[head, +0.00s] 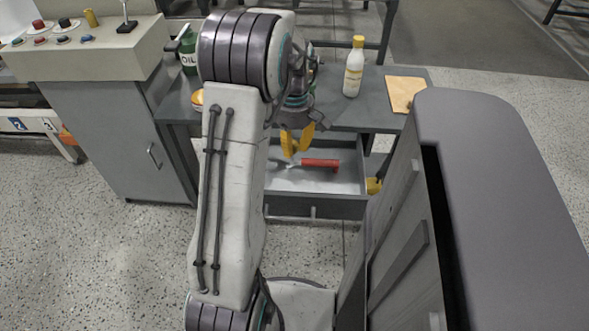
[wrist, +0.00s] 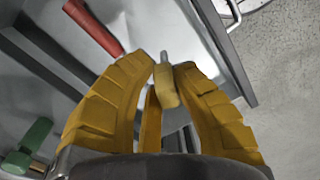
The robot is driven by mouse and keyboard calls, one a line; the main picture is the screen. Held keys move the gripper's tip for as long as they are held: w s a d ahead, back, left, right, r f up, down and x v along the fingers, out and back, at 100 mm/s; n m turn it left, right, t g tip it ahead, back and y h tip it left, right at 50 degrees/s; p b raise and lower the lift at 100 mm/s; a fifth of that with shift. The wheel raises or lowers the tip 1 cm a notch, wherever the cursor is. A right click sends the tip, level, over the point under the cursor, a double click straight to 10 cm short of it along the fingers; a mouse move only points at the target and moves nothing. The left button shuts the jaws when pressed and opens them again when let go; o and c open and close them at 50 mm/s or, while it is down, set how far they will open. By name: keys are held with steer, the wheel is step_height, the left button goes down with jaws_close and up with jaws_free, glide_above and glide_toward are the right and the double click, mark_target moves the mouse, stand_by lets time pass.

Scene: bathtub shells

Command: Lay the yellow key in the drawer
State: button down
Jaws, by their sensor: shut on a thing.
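My gripper (head: 297,141) has yellow fingers and points down over the open drawer (head: 330,206) of the grey bench. In the wrist view my gripper (wrist: 168,72) is shut on the yellow key (wrist: 166,88), whose short grey tip sticks out past the fingers. In the head view the fingers hide the key. The drawer's pale floor (wrist: 155,22) lies behind the key in the wrist view; the height between them is hard to tell. A red-handled tool (head: 320,164) lies in the drawer, and its handle (wrist: 95,27) also shows in the wrist view.
On the bench top (head: 335,112) stand a green oil bottle (head: 188,52) and a white bottle with a yellow cap (head: 354,68); a tan sheet (head: 404,93) lies at right. A control cabinet (head: 120,150) stands left. A yellow object (head: 374,186) shows beside the drawer's right end.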

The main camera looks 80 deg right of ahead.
steer(key=n, duration=0.3)
steer(key=shift+a+n, duration=0.35)
steer(key=shift+n, duration=0.05)
steer(key=shift+f+n, duration=0.15)
steer(key=shift+n, duration=0.15)
steer(key=shift+f+b, duration=1.85)
steer(key=shift+f, duration=2.95)
steer(key=shift+f, duration=0.15)
steer(key=c, duration=1.2)
jaws_free()
steer(key=shift+o, duration=0.2)
steer(key=r+p, duration=0.1)
steer(key=r, duration=0.3)
steer(key=r+p, duration=0.1)
steer(key=r, duration=0.3)
steer(key=r+p, duration=0.2)
steer(key=r, duration=0.2)
steer(key=shift+d+r, duration=0.15)
steer(key=shift+d, duration=0.25)
